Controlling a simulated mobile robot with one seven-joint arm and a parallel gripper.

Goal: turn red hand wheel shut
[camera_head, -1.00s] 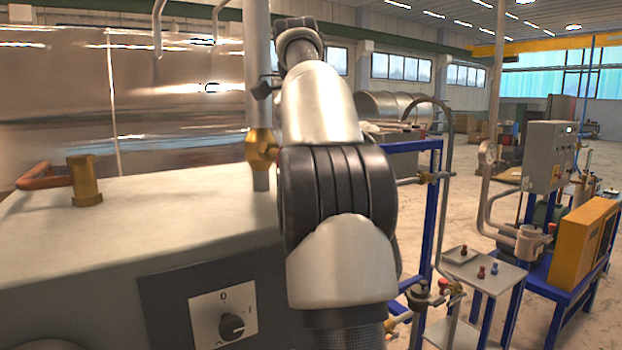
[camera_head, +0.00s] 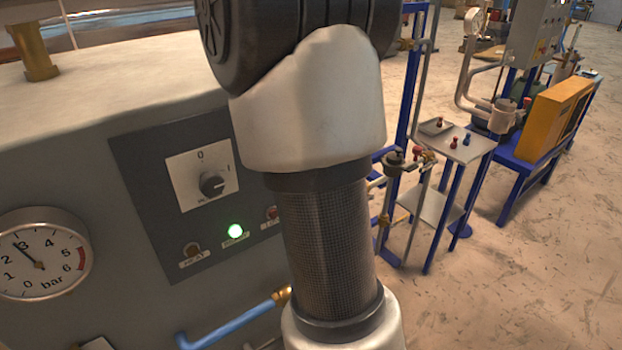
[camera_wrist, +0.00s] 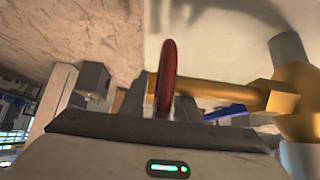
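The red hand wheel (camera_wrist: 167,78) shows nearly edge-on in the wrist view, standing upright just past my gripper's front edge. A brass stem (camera_wrist: 225,90) runs from it rightwards to a brass body (camera_wrist: 300,98). My gripper (camera_wrist: 162,103) is right at the wheel. Dark finger parts show close on both sides of the wheel's lower rim. Whether they touch it, I cannot tell. In the head view my arm hides the gripper and the wheel.
A grey cabinet carries a pressure gauge (camera_head: 42,253), a rotary switch (camera_head: 213,184) and a lit green lamp (camera_head: 235,231). A blue pipe (camera_head: 230,325) lies low in front. At right stand a small table (camera_head: 470,150) and an orange box (camera_head: 556,118). Open floor lies between and in front.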

